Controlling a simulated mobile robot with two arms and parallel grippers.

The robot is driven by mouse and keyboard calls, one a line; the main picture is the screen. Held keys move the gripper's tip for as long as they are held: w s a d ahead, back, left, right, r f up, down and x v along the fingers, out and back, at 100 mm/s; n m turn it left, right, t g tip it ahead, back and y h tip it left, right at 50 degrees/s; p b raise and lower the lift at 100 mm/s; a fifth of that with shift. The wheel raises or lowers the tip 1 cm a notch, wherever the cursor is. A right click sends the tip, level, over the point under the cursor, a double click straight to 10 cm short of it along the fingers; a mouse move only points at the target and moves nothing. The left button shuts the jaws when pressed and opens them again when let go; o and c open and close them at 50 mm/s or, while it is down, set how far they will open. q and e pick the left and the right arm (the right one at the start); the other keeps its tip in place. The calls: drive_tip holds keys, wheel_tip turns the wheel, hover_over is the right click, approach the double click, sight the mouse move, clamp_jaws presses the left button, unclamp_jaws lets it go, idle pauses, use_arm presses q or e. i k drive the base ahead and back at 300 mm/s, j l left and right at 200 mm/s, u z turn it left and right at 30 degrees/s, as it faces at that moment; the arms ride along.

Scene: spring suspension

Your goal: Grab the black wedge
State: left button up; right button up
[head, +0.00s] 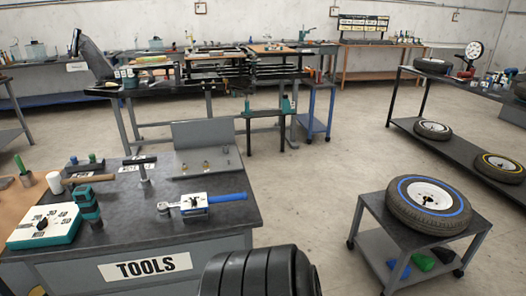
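In the head view, a small dark wedge-like block (445,255) lies at the right end of a row on the lower shelf of the grey wheeled cart (372,205) at the right. A green block (423,261) and a blue block (399,268) lie to its left. The block is small and partly in the shade of the cart top, so its exact shape is hard to tell. Neither of my grippers shows in this view.
A tyre with a blue ring (405,210) lies on the cart top. The tools bench (75,265) stands at the left with several tools. A large black grooved shape (250,272) fills the bottom middle. Open floor (310,190) lies between bench and cart.

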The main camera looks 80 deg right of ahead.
sight(446, 255)
drive_tip(key=z, duration=4.35)
drive_tip(key=u, duration=0.25)
drive_tip(key=i+l+u, duration=0.55)
drive_tip(key=l+u, duration=0.2)
